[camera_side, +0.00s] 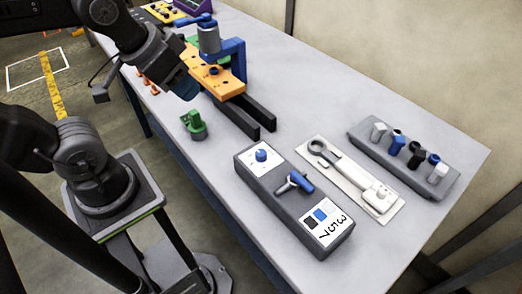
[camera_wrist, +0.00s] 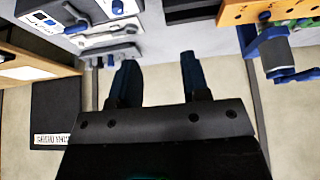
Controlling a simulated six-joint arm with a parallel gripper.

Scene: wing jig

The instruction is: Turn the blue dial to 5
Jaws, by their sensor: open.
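The blue dial (camera_side: 261,155) sits on a white plate at the far end of a dark grey control box (camera_side: 240,163). Its pointer and scale are too small to read. In the wrist view, the dial (camera_wrist: 118,6) shows at the top edge, beyond the fingers. My gripper (camera_wrist: 158,75) is open and empty, its two dark blue fingers apart. In the side view, my gripper (camera_side: 186,88) is in the air by the orange fixture, well away from the dial.
An orange plate (camera_side: 222,83) with a blue clamp (camera_side: 234,58) stands on black rails close to my gripper. A green part (camera_side: 193,125) lies on the table. Right of the box are a white tray (camera_side: 392,213) with a wrench and a grey rack (camera_side: 440,188).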

